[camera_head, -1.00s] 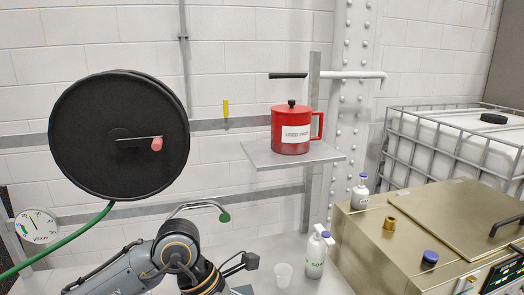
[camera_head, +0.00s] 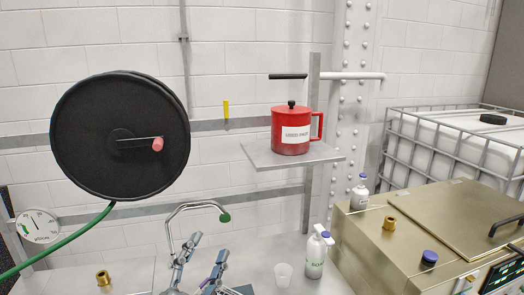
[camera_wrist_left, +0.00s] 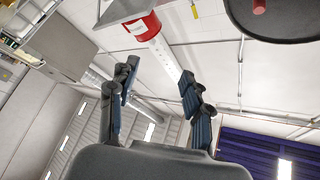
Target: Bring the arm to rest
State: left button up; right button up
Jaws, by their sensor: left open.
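My left gripper (camera_head: 209,246) shows at the bottom edge of the head view, below the curved tap. Its two blue-grey fingers are apart and point up, with nothing between them. In the left wrist view the open fingers (camera_wrist_left: 159,68) stand apart and empty, with the red pot (camera_wrist_left: 142,26) seen beyond them from below. The rest of my left arm is out of the head view. My right gripper is in neither view.
The tap (camera_head: 196,207) rises just behind the gripper. A white cup (camera_head: 283,274) and soap bottle (camera_head: 315,258) stand to its right, a brass fitting (camera_head: 103,278) to its left. The shelf (camera_head: 262,158), black reel (camera_head: 90,130) and brass-coloured machine (camera_head: 360,235) are farther off.

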pick_arm(q)
jog(key=s+a+f+n+g+y, duration=0.2)
jog(key=a+f+n+g+y, duration=0.35)
jog(key=f, duration=0.65)
jog(key=s+a+f+n+g, duration=0.2)
jog(key=s+f+g, duration=0.4)
jog(key=s+f, duration=0.45)
jog(key=s+a+f+n+g, duration=0.3)
jog(key=s+f+g, duration=0.3)
jog(key=s+f, duration=0.5)
notch_tip(320, 180, down, 24)
jog(key=s+r+g, duration=0.1)
jog(key=s, duration=0.1)
jog(key=s+a+f+g, duration=0.1)
jog(key=s+a+f, duration=0.1)
jog(key=s+f, duration=1.5)
jog(key=shift+a+f, duration=0.35)
jog(key=shift+f, duration=0.15)
